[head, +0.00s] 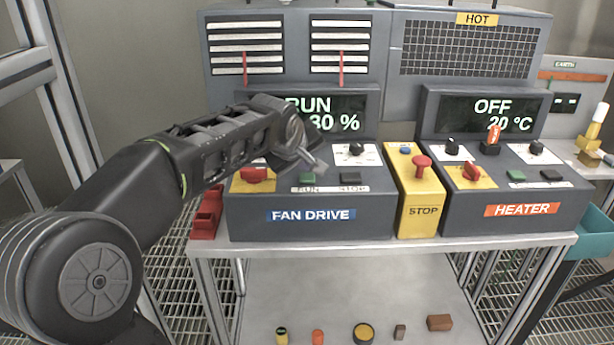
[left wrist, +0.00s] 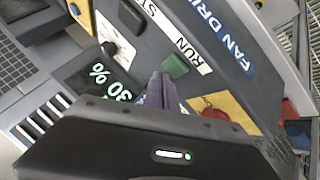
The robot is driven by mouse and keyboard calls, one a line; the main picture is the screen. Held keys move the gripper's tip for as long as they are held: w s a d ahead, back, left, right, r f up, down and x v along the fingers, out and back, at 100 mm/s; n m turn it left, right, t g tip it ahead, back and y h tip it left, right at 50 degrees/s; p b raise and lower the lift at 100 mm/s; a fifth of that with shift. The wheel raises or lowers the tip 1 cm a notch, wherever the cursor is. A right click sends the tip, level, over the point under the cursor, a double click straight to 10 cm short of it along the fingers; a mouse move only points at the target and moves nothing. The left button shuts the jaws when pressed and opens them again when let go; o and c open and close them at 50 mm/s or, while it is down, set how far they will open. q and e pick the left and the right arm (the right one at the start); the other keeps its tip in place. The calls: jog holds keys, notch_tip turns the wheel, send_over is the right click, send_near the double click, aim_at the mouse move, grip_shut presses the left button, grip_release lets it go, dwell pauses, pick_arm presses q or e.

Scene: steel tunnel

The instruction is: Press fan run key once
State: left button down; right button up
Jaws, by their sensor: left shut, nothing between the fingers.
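The fan drive box (head: 310,222) stands on the bench at the left, with a blue "FAN DRIVE" label. Its green run key (head: 307,177) sits above the "RUN" label, left of the dark stop key (head: 350,178). The display (head: 340,112) reads RUN and 30 %, partly hidden by my arm. My left gripper (head: 318,168) is shut and empty, its tip just above the green key in the head view. In the left wrist view the green key (left wrist: 176,66) shows just beyond the closed fingertips (left wrist: 161,80); I cannot tell whether they touch. My right gripper is not in view.
A red switch (head: 256,174) on a yellow plate and a black knob (head: 356,149) flank the keys. A yellow stop box (head: 418,200) with a red button stands right of the drive, then the heater box (head: 500,200). Small loose parts lie on the lower shelf.

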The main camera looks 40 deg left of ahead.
aim_at(306, 179)
pick_arm(q)
jog(key=shift+r, duration=0.1)
jog(key=shift+r+p, duration=1.65)
jog(key=shift+r, duration=0.75)
